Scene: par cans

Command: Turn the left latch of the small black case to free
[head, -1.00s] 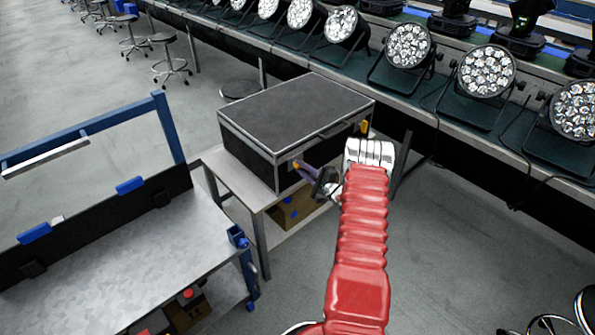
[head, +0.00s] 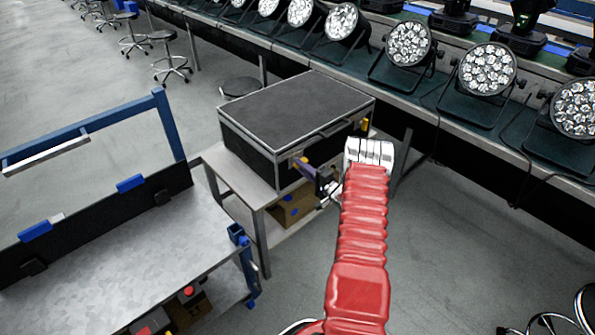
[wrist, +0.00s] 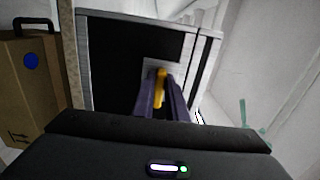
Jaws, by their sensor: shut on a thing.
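The small black case (head: 290,108) with silver edges stands on a small metal table in the head view; its front face also shows in the wrist view (wrist: 115,62). Its left latch is yellow, on a silver plate, and shows in the wrist view (wrist: 160,86). My gripper (head: 304,163) reaches the left latch at the case's front. In the wrist view its dark fingers (wrist: 160,98) are shut on the yellow latch, one on each side, hiding part of it. The right latch (head: 364,125) is yellow and stands upright at the right end of the front.
The small metal table (head: 258,192) has a cardboard box (head: 293,207) on its lower shelf. A metal workbench (head: 130,260) stands at the left. A long bench with several par cans (head: 409,44) runs behind.

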